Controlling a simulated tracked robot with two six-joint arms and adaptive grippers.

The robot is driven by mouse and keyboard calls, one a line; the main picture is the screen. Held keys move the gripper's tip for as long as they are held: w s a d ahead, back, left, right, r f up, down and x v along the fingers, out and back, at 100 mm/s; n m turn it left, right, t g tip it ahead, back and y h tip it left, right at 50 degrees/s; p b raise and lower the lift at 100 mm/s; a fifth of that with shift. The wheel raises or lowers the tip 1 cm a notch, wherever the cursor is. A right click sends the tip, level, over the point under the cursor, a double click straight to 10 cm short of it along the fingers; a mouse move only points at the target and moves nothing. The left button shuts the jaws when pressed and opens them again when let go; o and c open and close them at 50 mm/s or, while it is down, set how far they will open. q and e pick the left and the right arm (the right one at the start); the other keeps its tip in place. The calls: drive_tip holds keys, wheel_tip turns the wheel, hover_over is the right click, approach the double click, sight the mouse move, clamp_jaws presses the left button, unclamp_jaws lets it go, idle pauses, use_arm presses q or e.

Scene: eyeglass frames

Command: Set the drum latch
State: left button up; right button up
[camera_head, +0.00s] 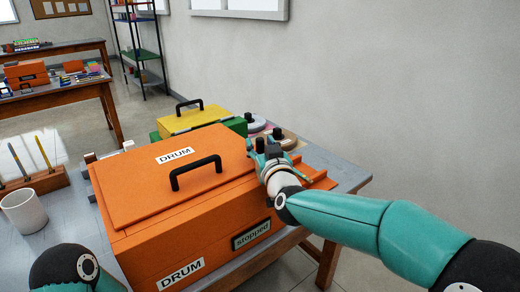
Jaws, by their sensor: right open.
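The orange drum box (215,210) stands on the table with its lid (150,185) down. The lid has a black handle (195,172) and a white DRUM label. A second DRUM label is on the front, beside a plate (251,234) reading "stopped". My right gripper (268,142) is open over the right end of the box. It covers that part, and I cannot make out the latch or whether the gripper touches anything. Part of my left arm shows at the bottom left, but its gripper is out of view.
Behind the drum stands a yellow box (190,119) with a black handle and green parts, near round grey and tan pieces. A white cup (24,212) and a wooden rack (36,184) stand at the left. Another table (60,92) and a shelf are farther back.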

drive_tip(key=v, duration=1.1)
drive_tip(key=shift+s+d, duration=0.15)
drive_tip(key=shift+s, duration=0.25)
drive_tip(key=shift+f, duration=0.1)
